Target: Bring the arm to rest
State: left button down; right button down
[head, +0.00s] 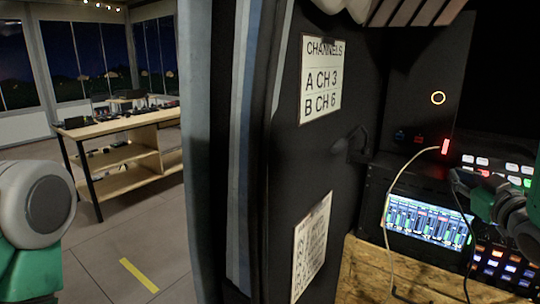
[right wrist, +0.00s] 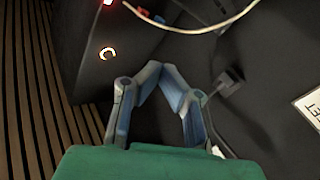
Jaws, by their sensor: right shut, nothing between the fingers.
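My right gripper (head: 456,179) shows at the right edge of the head view, in front of the equipment rack. In the right wrist view the fingers of the right gripper (right wrist: 162,72) meet at their tips, with only dark space between them, so it is shut and empty. Part of my left arm, a grey joint and green link, shows at the left edge of the head view. My left gripper is out of view.
A pale cable (head: 397,180) runs from a red-lit plug (head: 445,146) down past a lit mixer screen (head: 428,222). Button panels (head: 508,268) sit right of it. A channels sign (head: 321,78) hangs on the dark wall. A wooden workbench (head: 120,122) stands beyond the doorway, with open floor before it.

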jog(key=s+a+f+m+g+b, duration=0.1)
jog(key=s+a+f+g+b, duration=0.2)
jog(key=f, duration=0.8)
jog(key=s+a+f+m+g+b, duration=0.1)
jog(key=s+a+f+g, duration=0.2)
jog(key=f, duration=0.8)
jog(key=s+a+f+m+g+b, duration=0.1)
jog(key=s+a+f+g+b, duration=0.3)
jog(key=f, duration=0.7)
jog(key=s+a+f+g+b, duration=0.1)
jog(key=s+a+f+g, duration=0.2)
jog(key=s+f, duration=0.6)
jog(key=s+a+f+g+b, duration=0.1)
jog(key=s+a+f+g, duration=0.3)
jog(key=s+f, duration=0.5)
jog(key=s, duration=0.8)
jog(key=shift+s+a+f+m+g, duration=0.3)
jog(key=shift+s+g, duration=0.05)
jog(key=shift+g, duration=0.05)
jog(key=shift+w, duration=0.15)
